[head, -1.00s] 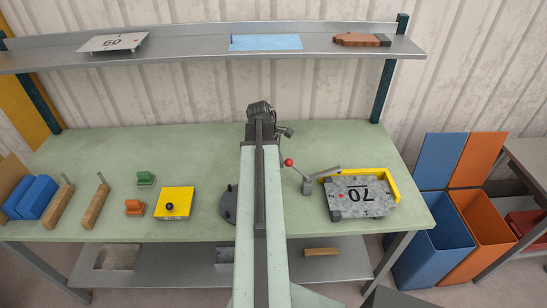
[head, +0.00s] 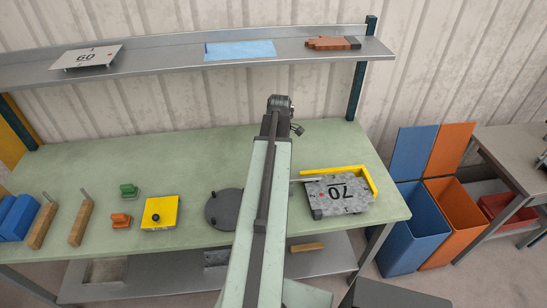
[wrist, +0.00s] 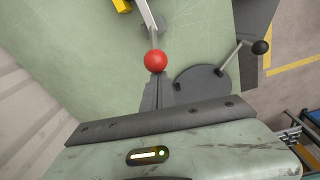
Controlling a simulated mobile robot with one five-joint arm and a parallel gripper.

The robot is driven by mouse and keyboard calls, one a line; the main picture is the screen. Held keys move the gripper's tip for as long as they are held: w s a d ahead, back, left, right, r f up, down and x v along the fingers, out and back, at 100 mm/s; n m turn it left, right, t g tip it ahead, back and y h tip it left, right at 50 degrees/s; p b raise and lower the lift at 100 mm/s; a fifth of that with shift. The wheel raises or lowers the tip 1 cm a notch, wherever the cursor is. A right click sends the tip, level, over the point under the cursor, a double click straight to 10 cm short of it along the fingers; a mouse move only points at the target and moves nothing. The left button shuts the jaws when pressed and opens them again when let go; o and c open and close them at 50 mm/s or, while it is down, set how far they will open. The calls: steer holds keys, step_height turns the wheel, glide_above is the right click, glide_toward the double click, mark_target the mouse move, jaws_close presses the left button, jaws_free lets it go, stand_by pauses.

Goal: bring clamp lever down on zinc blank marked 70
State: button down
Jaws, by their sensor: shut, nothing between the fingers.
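The zinc blank marked 70 (head: 340,192) lies in a yellow corner stop (head: 372,182) at the right of the bench. The clamp's grey bar (head: 306,179) reaches over the blank's upper left edge, roughly level; whether it presses on the blank I cannot tell. The clamp lever's red knob (wrist: 155,60) shows in the wrist view, right at the tips of my gripper (wrist: 157,93), which is shut and empty. Whether they touch is unclear. In the head view my arm hides the knob and the gripper tips.
A dark round plate (head: 222,209) stands left of my arm; in the wrist view it has a black-knobbed lever (wrist: 260,47). A yellow block (head: 160,212) and orange and green pieces lie further left. Blue and orange bins (head: 410,235) stand right of the bench.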

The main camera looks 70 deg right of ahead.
steer(key=shift+s+d+r, duration=0.1)
steer(key=shift+s, duration=0.15)
step_height(320, 180, up, 10)
steer(key=s+p, duration=0.1)
steer(key=p, duration=0.8)
steer(key=shift+s+p, duration=0.25)
steer(key=shift+p, duration=0.15)
steer(key=shift+w+f, duration=0.15)
steer(key=shift+f, duration=0.05)
